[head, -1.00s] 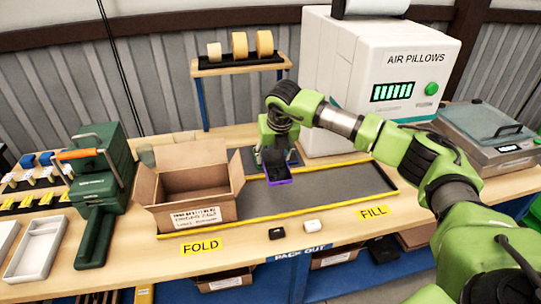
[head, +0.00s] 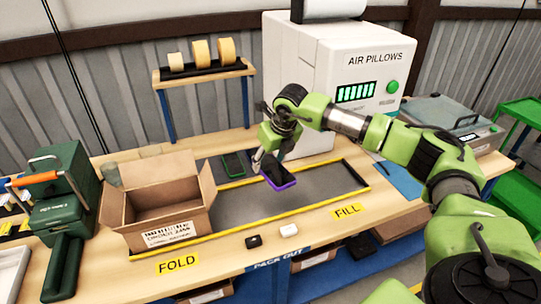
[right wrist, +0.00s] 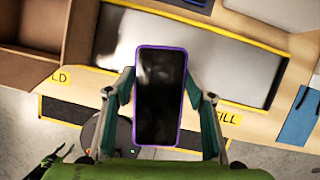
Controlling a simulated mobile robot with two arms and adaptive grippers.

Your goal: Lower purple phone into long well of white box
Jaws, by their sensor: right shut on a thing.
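The purple phone (head: 278,177), a dark screen with a purple rim, is held tilted above the grey mat in the head view. In the right wrist view the phone (right wrist: 160,97) stands lengthwise between both fingers. My right gripper (head: 267,161) is shut on its side edges. A white tray (head: 12,268), possibly the white box, shows only in part at the left edge of the head view. Its wells cannot be made out.
A green-rimmed phone (head: 233,164) lies behind the mat. A small black case (head: 253,242) and a white case (head: 289,230) lie at the front edge. The air pillow machine (head: 335,90) stands behind.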

